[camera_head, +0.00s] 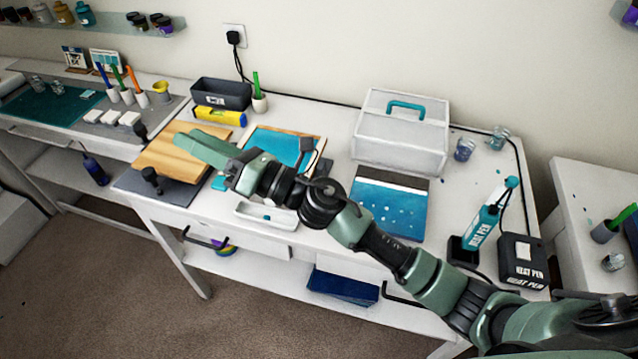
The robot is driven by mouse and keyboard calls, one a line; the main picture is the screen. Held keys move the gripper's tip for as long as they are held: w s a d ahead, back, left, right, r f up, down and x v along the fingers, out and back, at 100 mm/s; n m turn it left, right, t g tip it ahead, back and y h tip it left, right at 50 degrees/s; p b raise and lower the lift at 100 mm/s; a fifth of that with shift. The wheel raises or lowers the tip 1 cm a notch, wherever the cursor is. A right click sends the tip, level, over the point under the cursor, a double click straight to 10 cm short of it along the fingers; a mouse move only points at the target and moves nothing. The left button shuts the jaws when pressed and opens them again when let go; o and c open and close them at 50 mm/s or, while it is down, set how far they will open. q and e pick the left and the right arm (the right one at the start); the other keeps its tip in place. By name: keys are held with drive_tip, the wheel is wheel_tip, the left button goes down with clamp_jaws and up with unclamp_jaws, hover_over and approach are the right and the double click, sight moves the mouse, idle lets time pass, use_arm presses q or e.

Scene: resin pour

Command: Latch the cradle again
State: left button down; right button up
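The likely cradle is the dark grey base (178,192) at the left of the white table, with a wooden board (165,158) on it. Black knobs or latch handles stand at its near side (151,178) and its far left corner (140,132). I cannot tell whether a latch is closed. My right gripper (200,146) reaches in from the lower right, its green fingers over the right part of the board. The fingers overlap from this angle, so their opening and any contact are unclear. My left gripper is not in view.
A grey bin (221,93) and a yellow level (219,117) are behind the board. A blue panel (270,145) lies beyond my wrist. A white toolbox (400,138), a speckled blue panel (391,205) and a heat pen (484,224) are farther right. A white tray (262,216) sits below my forearm.

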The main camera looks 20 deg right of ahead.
wheel_tip(320, 180, down, 12)
drive_tip(key=s+a+f+n+g+h, duration=0.15)
drive_tip(key=n+g+h, duration=0.45)
drive_tip(key=n+g, duration=1.05)
drive_tip(key=w+d+n+t+h, duration=0.1)
drive_tip(key=w+d+n+h, duration=0.1)
drive_tip(key=d, duration=0.6)
drive_tip(key=w+d+f+n+t+h, duration=0.1)
drive_tip(key=d+n+h, duration=0.3)
drive_tip(key=d, duration=0.4)
drive_tip(key=w+d+f+n+t+h, duration=0.1)
drive_tip(key=w+d+n+h, duration=0.1)
drive_tip(key=d+h, duration=0.3)
drive_tip(key=shift+w+d+n+t+h, duration=0.15)
drive_tip(key=shift+d+n+t, duration=0.1)
drive_tip(key=shift+d, duration=0.5)
drive_tip(key=shift+w+d+n+t+h, duration=0.1)
drive_tip(key=shift+w+d+n+h, duration=0.1)
drive_tip(key=shift+d, duration=0.5)
drive_tip(key=shift+s+d+f+p, duration=0.1)
drive_tip(key=shift+f+p, duration=0.1)
drive_tip(key=shift+p, duration=0.2)
wheel_tip(320, 180, down, 6)
drive_tip(key=p, duration=0.2)
drive_tip(key=shift+p, duration=0.3)
drive_tip(key=shift+f, duration=0.6)
clamp_jaws()
